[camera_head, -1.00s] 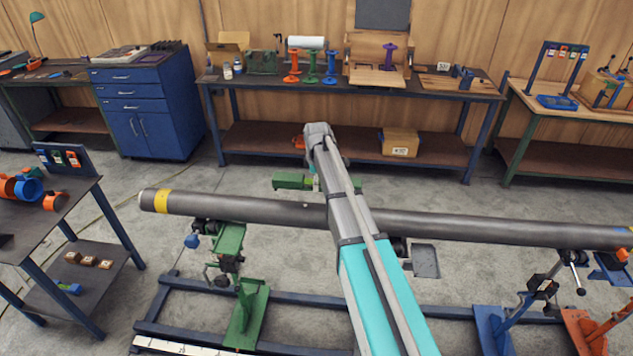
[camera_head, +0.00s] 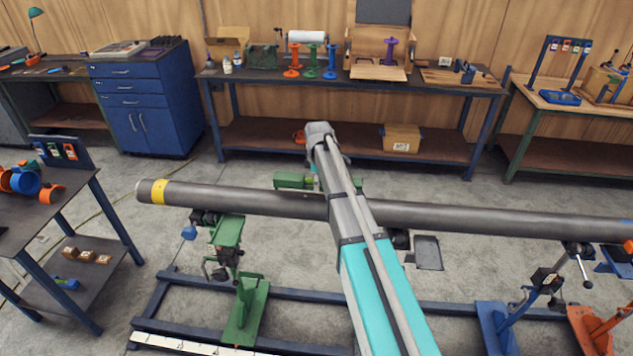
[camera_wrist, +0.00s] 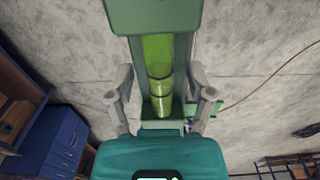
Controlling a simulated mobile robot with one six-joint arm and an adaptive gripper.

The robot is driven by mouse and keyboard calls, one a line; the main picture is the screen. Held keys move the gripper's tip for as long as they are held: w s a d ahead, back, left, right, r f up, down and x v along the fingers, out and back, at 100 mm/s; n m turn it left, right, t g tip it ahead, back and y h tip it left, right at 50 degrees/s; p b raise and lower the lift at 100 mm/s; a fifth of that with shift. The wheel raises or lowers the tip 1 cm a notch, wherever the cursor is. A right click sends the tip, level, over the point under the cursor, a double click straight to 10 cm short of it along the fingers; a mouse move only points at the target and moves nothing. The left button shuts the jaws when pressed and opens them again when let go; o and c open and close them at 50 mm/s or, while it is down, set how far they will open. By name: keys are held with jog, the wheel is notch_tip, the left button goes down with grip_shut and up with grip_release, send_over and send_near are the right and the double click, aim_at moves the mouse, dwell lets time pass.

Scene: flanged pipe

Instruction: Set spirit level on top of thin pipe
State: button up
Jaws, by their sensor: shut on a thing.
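A long dark grey pipe (camera_head: 250,202) with a yellow band near its left end lies level across the stands in the head view. My gripper is hidden behind my arm there. A green block, apparently one end of the spirit level (camera_head: 291,180), shows left of my arm just above the pipe's far edge in the picture; I cannot tell whether it touches the pipe. In the wrist view the green level (camera_wrist: 157,20) with its yellow-green vial lies between the two grey fingers of my gripper (camera_wrist: 161,97), which is shut on it. The pipe cannot be made out there.
A green stand (camera_head: 228,235) and a blue stand (camera_head: 493,328) stand along a blue floor frame (camera_head: 300,293). A side table (camera_head: 85,200) with coloured parts is at the left. A workbench (camera_head: 350,88) stands behind, with open floor before it.

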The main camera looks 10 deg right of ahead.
aim_at(318, 197)
jog(key=shift+f+b, duration=1.25)
jog(key=shift+f, duration=0.2)
jog(key=shift+f+b, duration=0.4)
jog(key=shift+b, duration=0.05)
jog(key=shift+r, duration=0.1)
dwell(0.9)
jog(key=o, duration=1.3)
jog(key=shift+s+r+p, duration=0.1)
jog(key=shift+r+p, duration=0.05)
jog(key=shift+p, duration=0.15)
jog(key=shift+r+p, duration=3.3)
jog(key=shift+r, duration=0.05)
